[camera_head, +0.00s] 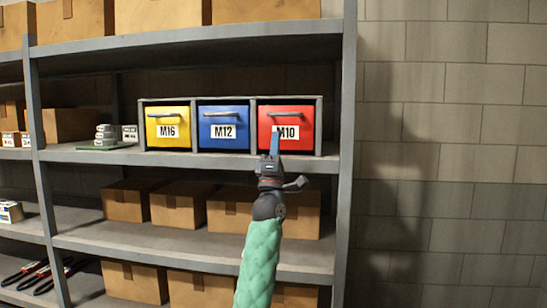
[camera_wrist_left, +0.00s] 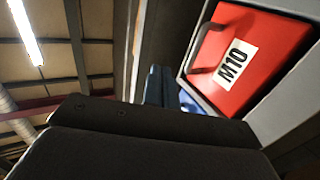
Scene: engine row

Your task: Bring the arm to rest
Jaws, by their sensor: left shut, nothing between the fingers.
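My left gripper (camera_head: 273,146) is raised in front of the drawer unit, its arm coming up from the bottom of the head view in a green sleeve. Its blue fingers are shut and empty, in front of the left side of the red M10 drawer (camera_head: 305,119). In the left wrist view the closed fingers (camera_wrist_left: 161,85) point up beside the red drawer (camera_wrist_left: 250,55), which looks tilted there. I cannot tell whether the fingers touch the drawer. The blue M12 drawer (camera_head: 222,113) and yellow M16 drawer (camera_head: 168,112) look closed. My right gripper is not seen.
A grey shelf rack (camera_head: 200,160) holds the drawers. Cardboard boxes (camera_head: 178,204) stand on the shelves above and below. Stacked metal parts (camera_head: 105,135) sit left of the drawers. A block wall (camera_head: 455,120) is at the right, with clear space before it.

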